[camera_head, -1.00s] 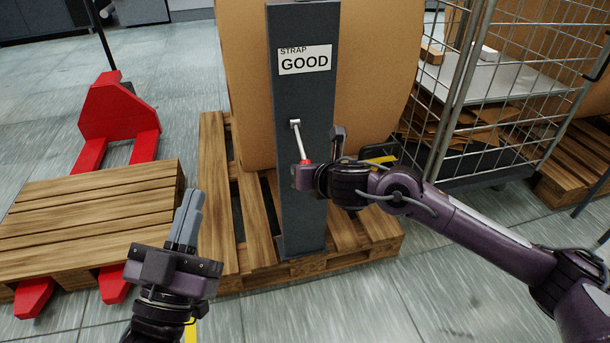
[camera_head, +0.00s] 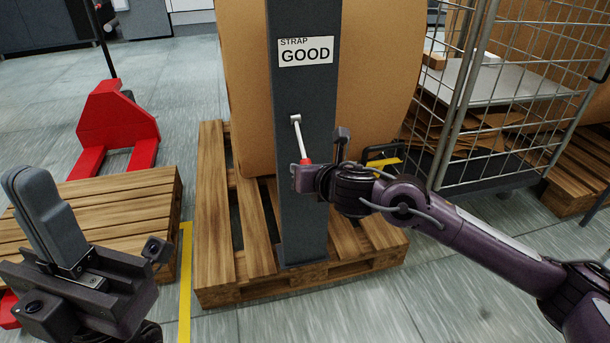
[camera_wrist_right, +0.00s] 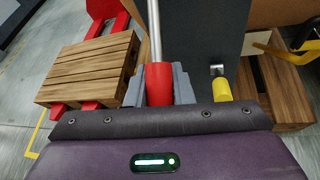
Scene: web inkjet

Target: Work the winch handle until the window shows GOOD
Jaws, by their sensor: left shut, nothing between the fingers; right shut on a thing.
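The window (camera_head: 306,52) on the dark grey post (camera_head: 303,95) reads "STRAP GOOD". The winch handle (camera_head: 300,138) is a pale metal crank hanging down from its pivot on the post, with a red grip at its lower end. My right gripper (camera_head: 304,170) is shut on the red grip. The right wrist view shows the red grip (camera_wrist_right: 159,84) between the grey fingers, with the metal rod (camera_wrist_right: 154,30) running up from it. My left gripper (camera_head: 38,205) is shut and empty at the lower left, in front of a pallet and well away from the handle.
The post stands on a wooden pallet (camera_head: 216,215) before a large brown roll (camera_head: 245,90). A red pallet truck (camera_head: 115,118) with another pallet (camera_head: 130,200) is at the left. A wire cage cart (camera_head: 480,110) stands at the right. A yellow line (camera_head: 185,280) marks the floor.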

